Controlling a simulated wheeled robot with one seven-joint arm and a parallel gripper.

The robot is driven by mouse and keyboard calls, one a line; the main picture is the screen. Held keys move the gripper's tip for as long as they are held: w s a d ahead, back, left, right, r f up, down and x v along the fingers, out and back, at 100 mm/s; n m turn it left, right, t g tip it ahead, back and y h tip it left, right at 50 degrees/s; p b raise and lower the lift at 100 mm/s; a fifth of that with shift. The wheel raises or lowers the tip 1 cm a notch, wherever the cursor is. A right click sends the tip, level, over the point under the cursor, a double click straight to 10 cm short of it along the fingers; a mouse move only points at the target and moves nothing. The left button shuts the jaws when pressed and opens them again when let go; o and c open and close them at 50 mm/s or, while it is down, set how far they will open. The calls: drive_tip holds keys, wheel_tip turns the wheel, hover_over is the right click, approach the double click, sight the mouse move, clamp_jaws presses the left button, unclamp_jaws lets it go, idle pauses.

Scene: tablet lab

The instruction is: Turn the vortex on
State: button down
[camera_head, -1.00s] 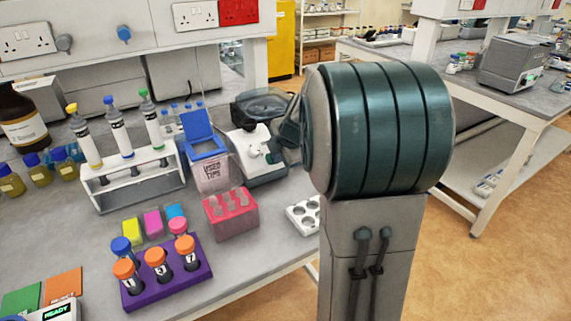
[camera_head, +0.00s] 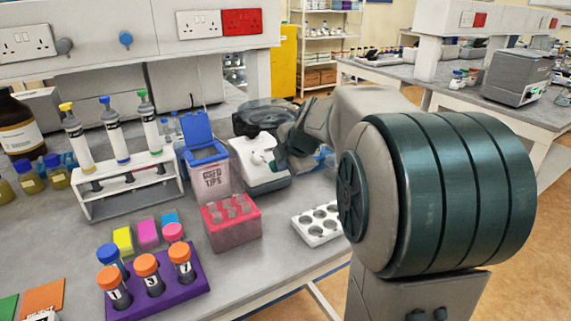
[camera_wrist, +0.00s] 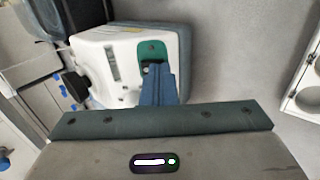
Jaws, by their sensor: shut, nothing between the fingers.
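The vortex mixer (camera_head: 262,179) is a small white unit on the bench, right of the used-tips box. In the wrist view its white body (camera_wrist: 98,52) shows a black knob (camera_wrist: 76,86) on one side and a green switch panel (camera_wrist: 152,49). My gripper (camera_wrist: 153,68) is shut and empty, its fingertips over the lower part of the green panel. They hide part of the switch, and I cannot tell whether they touch it or which way it is set. In the head view my gripper (camera_head: 277,163) is beside the mixer, its fingertips hard to make out.
A clear-lidded dark device (camera_head: 262,113) stands behind the mixer. The used-tips box (camera_head: 208,181) with its open blue lid is close on the left. A red rack (camera_head: 231,229) and a white holed block (camera_head: 318,224) stand in front. A tube rack (camera_head: 130,190) is further left.

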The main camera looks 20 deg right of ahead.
drive_tip(key=shift+w+r, duration=0.2)
drive_tip(key=shift+r, duration=0.35)
drive_tip(key=s+v, duration=0.1)
drive_tip(key=v, duration=1.3)
drive_tip(key=shift+f, duration=0.45)
